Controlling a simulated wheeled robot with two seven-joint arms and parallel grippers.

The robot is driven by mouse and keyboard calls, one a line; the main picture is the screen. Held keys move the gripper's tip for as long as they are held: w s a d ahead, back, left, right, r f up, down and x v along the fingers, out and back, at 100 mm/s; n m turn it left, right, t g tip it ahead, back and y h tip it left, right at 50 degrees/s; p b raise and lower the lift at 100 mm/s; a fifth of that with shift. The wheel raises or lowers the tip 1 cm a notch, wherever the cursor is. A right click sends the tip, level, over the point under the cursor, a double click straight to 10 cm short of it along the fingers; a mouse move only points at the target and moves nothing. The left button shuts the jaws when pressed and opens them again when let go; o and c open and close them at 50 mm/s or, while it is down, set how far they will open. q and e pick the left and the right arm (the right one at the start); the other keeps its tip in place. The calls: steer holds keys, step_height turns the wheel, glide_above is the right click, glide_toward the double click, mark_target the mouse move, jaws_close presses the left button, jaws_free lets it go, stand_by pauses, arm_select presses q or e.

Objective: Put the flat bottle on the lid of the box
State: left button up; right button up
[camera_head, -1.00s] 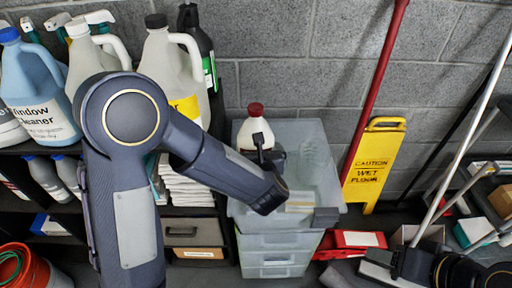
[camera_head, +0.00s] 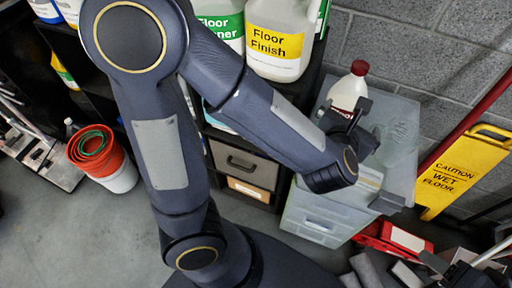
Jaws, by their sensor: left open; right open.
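The flat bottle (camera_head: 350,90), white with a dark red cap and a red label, stands at the back left of the translucent box's top. The pale, see-through lid (camera_head: 400,105) of the box spreads to the right of it. My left gripper (camera_head: 352,110) is open at the front of the bottle, its fingers close to the lower body and partly covering it. I cannot tell whether they touch it. My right gripper (camera_head: 446,268) shows only in part at the lower right edge, low and away from the box.
Large jugs, one a floor finish jug (camera_head: 277,38), stand on the dark shelf left of the box. A yellow caution sign (camera_head: 458,172) and a red pole (camera_head: 480,112) are at the right. A red case (camera_head: 400,238) lies below the box. A bucket (camera_head: 100,155) stands on the floor.

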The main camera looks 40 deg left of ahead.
arm_select(q)
steer(key=s+a+r+m+g+h, duration=0.1)
steer(key=s+a+r+m+h, duration=0.2)
steer(key=m, duration=0.6)
steer(key=s+a+r+m+g+h, duration=0.15)
steer(key=m+h, duration=0.25)
steer(key=m, duration=0.5)
steer(key=s+a+f+m+g+y+p, duration=0.1)
steer(key=s+a+m+g, duration=0.1)
steer(key=s+a+m, duration=0.3)
steer(key=s+a+f+m+g+y+p, duration=0.1)
steer(key=s+a+f+m+g+p, duration=0.1)
steer(key=s+m, duration=0.8)
steer(key=shift+s+a+g, duration=0.2)
steer(key=shift+a+g, duration=0.45)
steer(key=shift+a, duration=0.75)
